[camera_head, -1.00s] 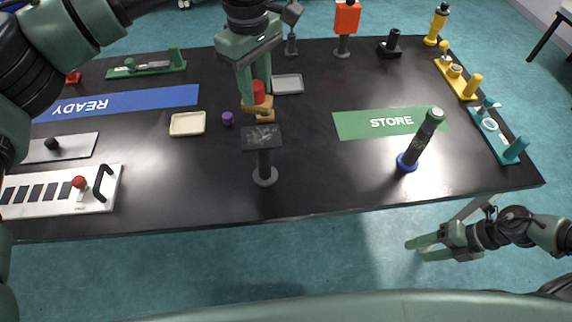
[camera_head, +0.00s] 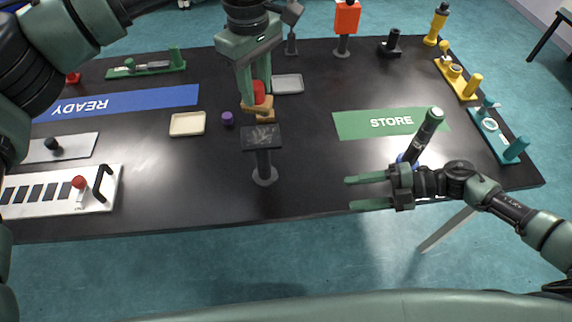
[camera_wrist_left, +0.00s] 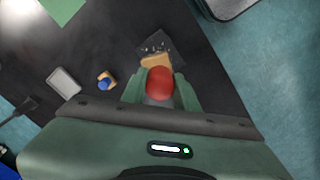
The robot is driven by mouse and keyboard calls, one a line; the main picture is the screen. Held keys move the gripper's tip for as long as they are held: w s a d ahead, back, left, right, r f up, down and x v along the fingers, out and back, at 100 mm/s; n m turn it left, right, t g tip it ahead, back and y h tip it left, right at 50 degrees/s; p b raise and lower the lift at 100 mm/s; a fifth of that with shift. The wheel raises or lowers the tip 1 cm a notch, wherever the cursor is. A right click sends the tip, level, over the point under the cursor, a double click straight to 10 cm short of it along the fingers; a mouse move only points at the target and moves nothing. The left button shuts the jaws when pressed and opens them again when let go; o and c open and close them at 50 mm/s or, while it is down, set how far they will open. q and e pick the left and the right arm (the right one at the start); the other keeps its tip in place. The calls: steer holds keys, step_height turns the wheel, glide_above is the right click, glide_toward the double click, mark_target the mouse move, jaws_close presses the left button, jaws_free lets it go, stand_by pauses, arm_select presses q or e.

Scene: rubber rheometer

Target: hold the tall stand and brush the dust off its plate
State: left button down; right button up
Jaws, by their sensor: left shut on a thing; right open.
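The tall stand is a dark post on a round grey base (camera_head: 265,177), upright near the table's front middle. Its black plate (camera_head: 262,137) bears pale specks of dust. My left gripper (camera_head: 254,92) is shut on a red-handled brush (camera_head: 259,93). The brush also shows in the left wrist view (camera_wrist_left: 158,83), its tan head overlapping the speckled plate (camera_wrist_left: 165,43) there. I cannot tell whether they touch. My right gripper (camera_head: 368,190) is open and empty, right of the stand and apart from it, fingers pointing left.
A small purple cylinder (camera_head: 227,119) and a cream tray (camera_head: 188,124) lie left of the stand. Bare table lies between stand and right gripper.

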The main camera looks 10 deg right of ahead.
mark_target(268, 155)
steer(key=w+a+n+t, duration=0.1)
steer(key=a+n, duration=0.1)
steer(key=a, duration=0.1)
steer(key=w+a+r+n+t+y, duration=0.1)
steer(key=a+n, duration=0.1)
steer(key=a, duration=0.1)
steer(key=w+a+n+t, duration=0.1)
steer(key=a+n, duration=0.1)
steer(key=a, duration=0.1)
steer(key=shift+r, duration=0.25)
steer(key=w+a+r+n+t, duration=0.1)
steer(key=a+n+t, duration=0.1)
steer(key=n, duration=0.1)
steer(key=w+a+r+n+t+h, duration=0.1)
steer(key=a+n+t, duration=0.1)
steer(key=a+n, duration=0.1)
steer(key=w+a+r+n+t, duration=0.1)
steer(key=a+n+t, duration=0.2)
steer(key=shift+w+n+h, duration=0.25)
steer(key=shift+n+h, duration=0.15)
steer(key=shift+w+a+r, duration=0.1)
steer(key=shift+w+a, duration=0.25)
steer(key=shift+a, duration=0.05)
steer(key=x, duration=0.6)
steer(key=shift+w+a, duration=0.25)
steer(key=shift+w, duration=0.05)
jaws_close()
